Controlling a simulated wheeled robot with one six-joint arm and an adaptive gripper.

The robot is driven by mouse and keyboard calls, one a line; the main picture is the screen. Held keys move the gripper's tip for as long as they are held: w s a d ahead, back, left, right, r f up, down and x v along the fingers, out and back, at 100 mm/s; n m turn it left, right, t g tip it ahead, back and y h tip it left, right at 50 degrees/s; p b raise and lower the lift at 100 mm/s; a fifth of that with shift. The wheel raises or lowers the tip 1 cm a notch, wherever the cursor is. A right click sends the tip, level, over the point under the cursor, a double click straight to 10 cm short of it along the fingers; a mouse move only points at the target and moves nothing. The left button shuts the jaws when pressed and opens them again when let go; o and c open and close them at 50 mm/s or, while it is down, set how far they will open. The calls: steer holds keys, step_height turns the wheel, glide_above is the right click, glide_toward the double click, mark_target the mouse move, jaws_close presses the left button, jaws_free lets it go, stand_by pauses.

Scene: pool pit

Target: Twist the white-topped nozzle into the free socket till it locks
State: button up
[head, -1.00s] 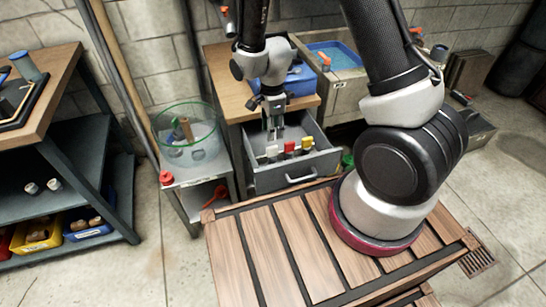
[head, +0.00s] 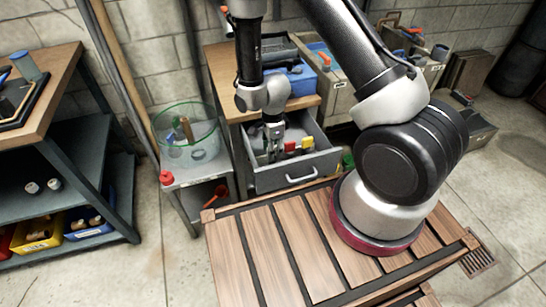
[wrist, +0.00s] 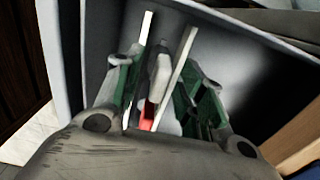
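My gripper (head: 272,152) reaches down into the open grey drawer (head: 298,176) of the wooden-topped cabinet. In the wrist view its two pale fingers (wrist: 164,72) stand apart, with a whitish-grey piece (wrist: 160,75) between them and dark gaps beside it. This may be the white-topped nozzle, but I cannot be sure. A red part (wrist: 147,115) shows lower between the fingers. In the head view a red-topped nozzle (head: 290,147) and a yellow-topped one (head: 307,143) stand right of the gripper. The white top is hidden there by my gripper. I cannot make out the free socket.
A wooden slatted table (head: 240,262) fills the front. A clear green-rimmed bin (head: 190,150) stands left of the drawer. A blue box (head: 290,84) sits on the cabinet top (head: 232,106). A shelf unit (head: 75,140) stands at far left.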

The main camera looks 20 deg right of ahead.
jaws_close()
steer(key=shift+r, duration=0.15)
